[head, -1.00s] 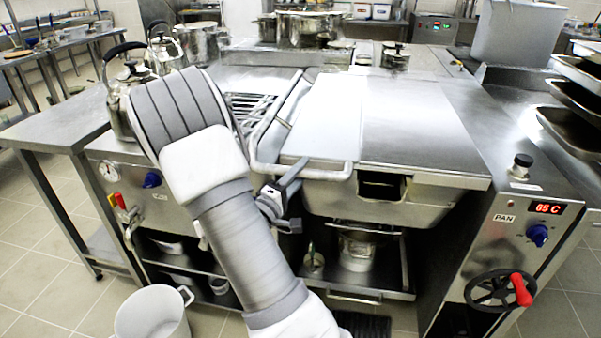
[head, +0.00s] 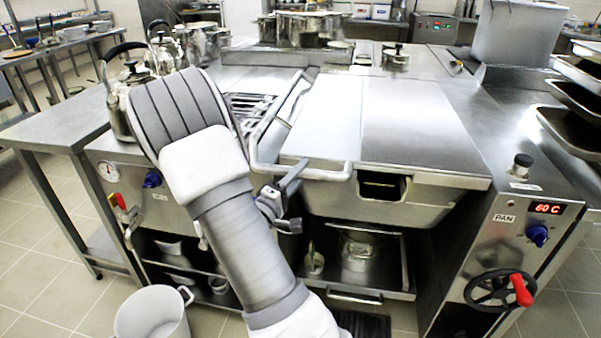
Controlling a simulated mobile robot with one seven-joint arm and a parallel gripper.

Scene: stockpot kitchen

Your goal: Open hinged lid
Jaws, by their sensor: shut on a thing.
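The hinged lid (head: 410,125) is a flat steel cover on the tilting pan (head: 385,212) in the middle of the head view. It lies down, closed over the pan. A tubular handle (head: 325,174) runs along the lid's front and left side. My gripper (head: 283,190) is at the handle's front left part, shut on the handle bar.
The control panel at right has a display reading 60 C (head: 547,208) and a red-knobbed handwheel (head: 500,290). Kettles (head: 125,95) stand at left. A pot (head: 153,314) stands on the floor at lower left. Trays (head: 570,125) are stacked at right.

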